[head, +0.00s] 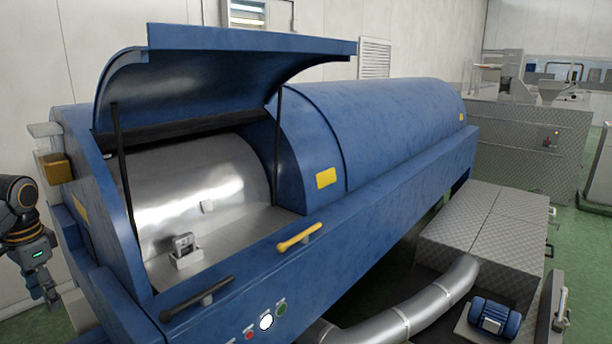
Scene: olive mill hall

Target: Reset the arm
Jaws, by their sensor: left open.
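My left arm comes in at the left edge of the head view. Its gripper (50,298) hangs pointing down beside the near left end of the big blue machine (385,130). The gripper is open, with nothing seen between its small, dark fingers. It appears apart from the machine, though the exact gap is hard to judge. My right gripper is not in view.
The machine's curved lid (220,60) stands raised over a shiny metal drum (200,180). A yellow handle (298,237) and a black handle (197,298) stick out along its front edge. A metal pipe (405,318) and a blue motor (494,316) are at lower right.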

